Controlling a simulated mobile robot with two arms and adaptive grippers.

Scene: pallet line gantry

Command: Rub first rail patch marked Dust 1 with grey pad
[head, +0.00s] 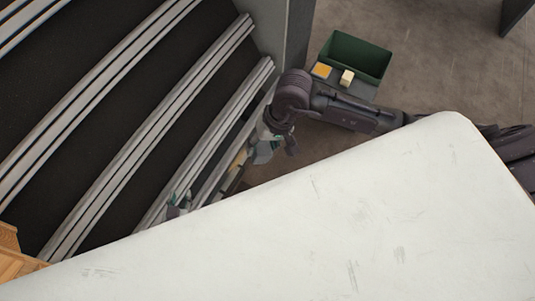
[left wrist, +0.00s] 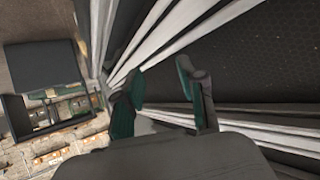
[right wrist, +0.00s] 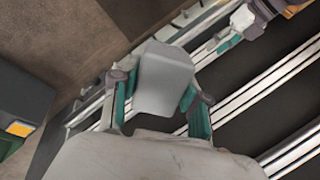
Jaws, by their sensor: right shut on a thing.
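The grey pad (right wrist: 165,78) sits between the fingers of my right gripper (right wrist: 160,108), which is shut on it. In the head view my right gripper (head: 272,148) is beside the lower end of the rails, with the pad partly hidden. Long pale metal rails (head: 150,130) run diagonally over dark panels. In the right wrist view the rails (right wrist: 270,90) pass behind the pad; I cannot tell whether it touches them. My left gripper (head: 178,204) is open near the lower rail; its spread fingers also show in the left wrist view (left wrist: 165,98). No Dust 1 mark is readable.
A green bin (head: 358,57) stands on the floor at the upper right, with a yellow pad (head: 321,70) and a beige block (head: 347,77) at its near side. A large white surface hides the lower part of the head view. A grey post (head: 297,35) stands near the rails' end.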

